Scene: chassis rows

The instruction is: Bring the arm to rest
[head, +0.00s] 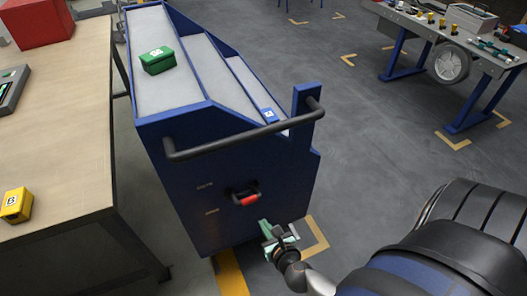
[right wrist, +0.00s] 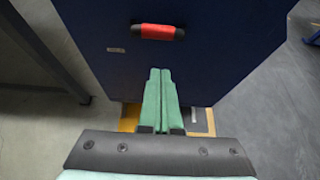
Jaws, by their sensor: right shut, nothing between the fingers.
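My right gripper (head: 270,230) is in front of the blue chassis cart (head: 190,205), low and below its red-and-black handle (head: 246,196). In the right wrist view the two green fingers (right wrist: 160,85) lie together, shut with nothing between them. The handle's red grip (right wrist: 158,32) shows beyond the fingertips, apart from them. The right arm comes in from the lower right in the head view. My left gripper is not in view.
A green box (head: 158,60) and a small blue box (head: 269,115) lie on the cart's sloping lanes. A black push bar (head: 235,136) crosses its front. A wooden table (head: 70,120) stands left, with a yellow box (head: 16,205). A workbench (head: 470,40) stands far right. Floor between is clear.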

